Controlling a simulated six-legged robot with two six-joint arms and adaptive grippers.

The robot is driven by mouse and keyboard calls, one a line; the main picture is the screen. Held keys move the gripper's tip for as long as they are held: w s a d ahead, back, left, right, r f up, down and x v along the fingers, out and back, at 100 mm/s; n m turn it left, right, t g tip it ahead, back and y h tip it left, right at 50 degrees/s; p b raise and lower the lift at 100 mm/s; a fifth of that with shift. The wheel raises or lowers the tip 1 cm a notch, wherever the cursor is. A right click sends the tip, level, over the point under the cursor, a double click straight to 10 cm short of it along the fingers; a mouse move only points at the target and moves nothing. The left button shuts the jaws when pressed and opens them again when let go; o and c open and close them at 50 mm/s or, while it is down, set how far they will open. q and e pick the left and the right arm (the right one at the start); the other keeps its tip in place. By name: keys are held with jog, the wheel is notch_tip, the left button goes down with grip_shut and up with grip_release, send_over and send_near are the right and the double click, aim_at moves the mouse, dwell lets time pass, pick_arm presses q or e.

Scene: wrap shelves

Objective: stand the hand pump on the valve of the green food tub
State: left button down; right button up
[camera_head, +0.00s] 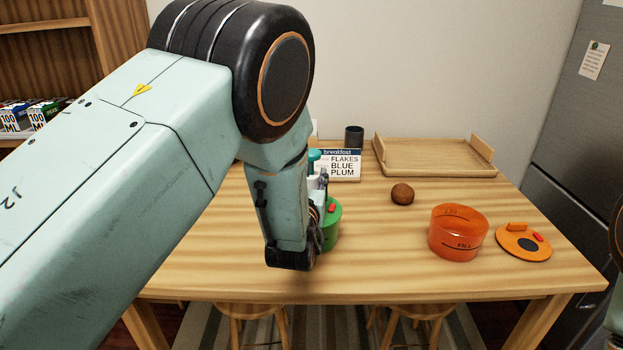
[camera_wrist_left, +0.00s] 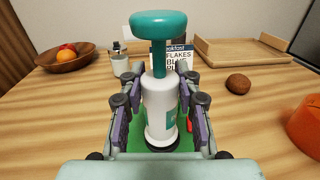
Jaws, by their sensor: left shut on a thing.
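The hand pump (camera_wrist_left: 159,95) has a white body and a teal knob, and it is upright between the fingers of my left gripper (camera_wrist_left: 160,108), which is shut on it. In the head view, the pump's teal top (camera_head: 314,155) shows just past my left gripper (camera_head: 314,215). The green food tub (camera_head: 331,230) is on the table, partly hidden behind that gripper. Its green top (camera_wrist_left: 135,137) shows beneath the pump in the wrist view. The valve is hidden, and I cannot tell whether the pump's base touches it. My right gripper is out of view.
An orange tub (camera_head: 458,232), its orange lid (camera_head: 523,243) and a brown ball (camera_head: 402,194) are at the right. A wooden tray (camera_head: 430,158), dark cup (camera_head: 354,137) and breakfast box (camera_head: 344,166) stand behind. A fruit bowl (camera_wrist_left: 65,61) is at the left in the wrist view.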

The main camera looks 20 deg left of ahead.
pick_arm(q)
jog(key=shift+s+d, duration=0.15)
jog(key=shift+d, duration=0.05)
jog(key=c, duration=1.4)
grip_release()
jog(key=shift+f+b, duration=0.1)
jog(key=shift+b, duration=0.2)
jog(key=o, duration=0.4)
jog(key=shift+a+f, duration=0.1)
jog(key=shift+a, duration=0.05)
jog(key=shift+o, duration=0.2)
jog(key=shift+r, duration=0.2)
